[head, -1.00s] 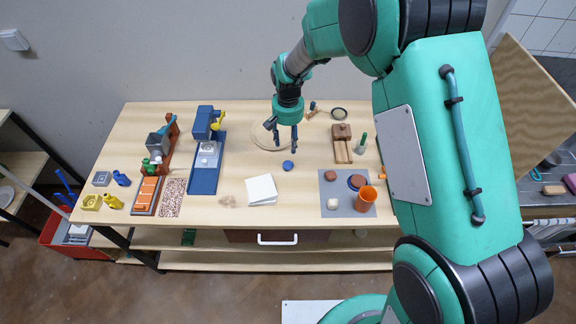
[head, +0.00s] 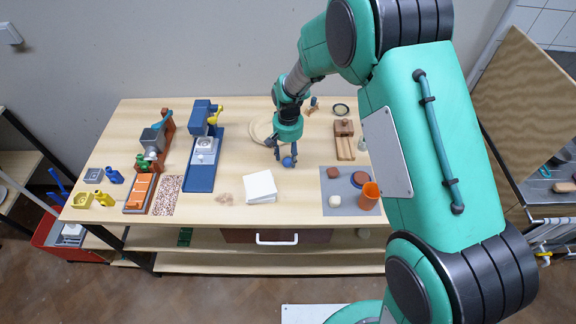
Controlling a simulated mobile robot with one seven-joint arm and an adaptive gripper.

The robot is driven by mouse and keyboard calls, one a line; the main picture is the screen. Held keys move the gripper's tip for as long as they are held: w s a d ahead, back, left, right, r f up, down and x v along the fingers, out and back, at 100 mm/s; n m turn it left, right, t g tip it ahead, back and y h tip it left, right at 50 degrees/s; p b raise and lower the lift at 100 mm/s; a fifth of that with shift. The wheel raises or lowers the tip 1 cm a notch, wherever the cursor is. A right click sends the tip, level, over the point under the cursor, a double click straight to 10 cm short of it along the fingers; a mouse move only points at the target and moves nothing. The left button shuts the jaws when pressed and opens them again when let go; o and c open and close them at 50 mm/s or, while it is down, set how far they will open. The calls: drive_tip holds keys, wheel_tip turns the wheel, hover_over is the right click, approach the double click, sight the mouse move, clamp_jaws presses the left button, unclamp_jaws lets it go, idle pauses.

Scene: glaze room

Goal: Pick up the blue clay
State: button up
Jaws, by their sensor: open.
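The blue clay (head: 288,162) is a small round lump on the wooden table, right of the table's middle. My gripper (head: 285,158) points down over it, with its dark fingers apart on either side of the clay. The fingers partly hide the clay. I cannot tell whether they touch it.
A white stack of sheets (head: 260,187) lies just in front. A grey mat (head: 331,183) with an orange cup (head: 368,195) is at the right. A wooden block tool (head: 344,142) stands behind it. A blue press (head: 202,170) is at the left.

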drive_tip(key=shift+f+b, duration=0.55)
drive_tip(key=shift+f, duration=0.85)
drive_tip(key=c, duration=0.6)
